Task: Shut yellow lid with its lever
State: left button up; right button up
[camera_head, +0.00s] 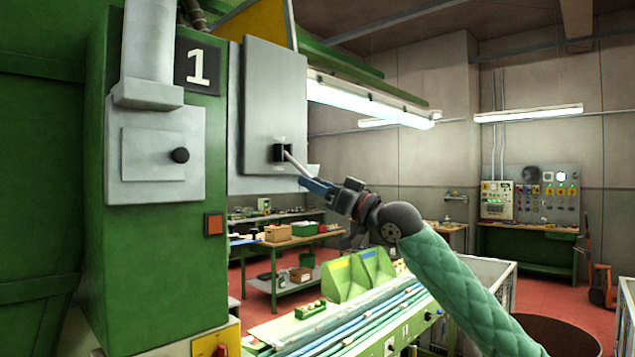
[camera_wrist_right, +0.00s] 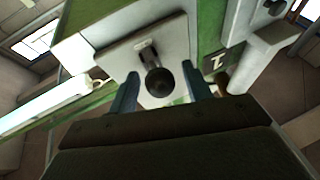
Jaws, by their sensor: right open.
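A yellow panel (camera_head: 262,24) with a grey edge, apparently the lid, shows at the top of the green machine, slanted and partly hidden by a grey plate. The lever (camera_head: 293,162) is a thin light rod coming out of a black socket on that grey plate and sloping down to the right. My right gripper (camera_head: 316,186) is at the lever's outer end. In the right wrist view the lever's round black knob (camera_wrist_right: 158,81) appears between the two open fingers of my right gripper (camera_wrist_right: 160,92), with gaps on both sides. My left gripper is out of view.
The green machine (camera_head: 100,190) fills the left, with a grey box bearing a black knob (camera_head: 180,155) and an orange-red button (camera_head: 214,224). A lit lamp (camera_head: 370,103) extends behind the grey plate. Below are green bins (camera_head: 360,275) and blue rods.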

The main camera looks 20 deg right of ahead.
grip_shut()
dwell(0.3)
